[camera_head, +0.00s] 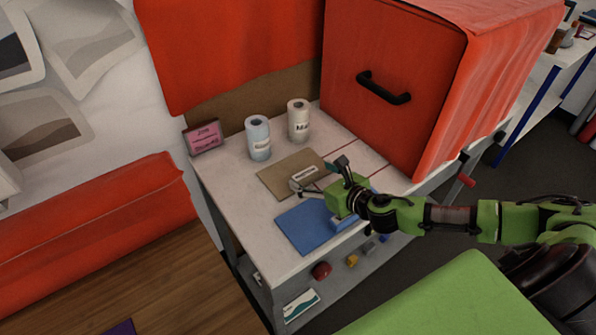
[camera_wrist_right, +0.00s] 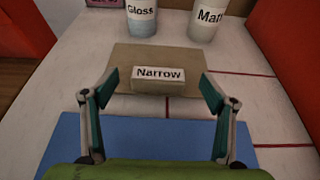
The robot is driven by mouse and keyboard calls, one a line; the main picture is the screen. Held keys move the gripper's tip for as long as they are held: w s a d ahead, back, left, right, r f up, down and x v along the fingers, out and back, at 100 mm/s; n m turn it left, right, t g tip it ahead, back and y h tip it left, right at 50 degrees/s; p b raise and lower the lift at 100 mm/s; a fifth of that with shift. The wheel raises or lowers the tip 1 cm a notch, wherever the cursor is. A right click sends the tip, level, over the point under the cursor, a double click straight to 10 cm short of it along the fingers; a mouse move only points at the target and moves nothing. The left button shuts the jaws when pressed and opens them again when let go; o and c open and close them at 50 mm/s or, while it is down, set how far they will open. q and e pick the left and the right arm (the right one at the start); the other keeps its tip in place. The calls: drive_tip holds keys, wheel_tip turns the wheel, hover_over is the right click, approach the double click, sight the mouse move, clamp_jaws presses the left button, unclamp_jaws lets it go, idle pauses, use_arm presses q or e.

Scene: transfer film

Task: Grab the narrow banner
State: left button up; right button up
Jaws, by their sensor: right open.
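The narrow banner (camera_wrist_right: 160,73) is a small tan block with a white label reading "Narrow". It lies on a tan mat (camera_wrist_right: 125,60) in the right wrist view, and its label also shows in the head view (camera_head: 304,172). My right gripper (camera_wrist_right: 160,88) is open, with a finger on either side of the near part of the block. There is a gap to the block on both sides, and nothing is held. In the head view the right gripper (camera_head: 318,176) reaches in from the right over the table. My left gripper is not in view.
A Gloss roll (camera_head: 258,138) and a Matt roll (camera_head: 298,120) stand behind the tan mat. A blue mat (camera_head: 303,228) lies in front. A pink sign (camera_head: 203,138) stands at the left corner. A large red box (camera_head: 395,90) with a black handle bounds the right.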

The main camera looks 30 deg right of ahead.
sight(305, 173)
drive_tip(key=shift+p+x, duration=0.55)
drive_tip(key=shift+x, duration=0.45)
drive_tip(key=x, duration=0.3)
drive_tip(key=shift+w+a+f, duration=0.1)
drive_tip(key=shift+f, duration=0.1)
drive_tip(key=c, duration=0.3)
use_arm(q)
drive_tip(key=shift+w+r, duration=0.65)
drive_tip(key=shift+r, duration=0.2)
use_arm(e)
drive_tip(key=c, duration=1)
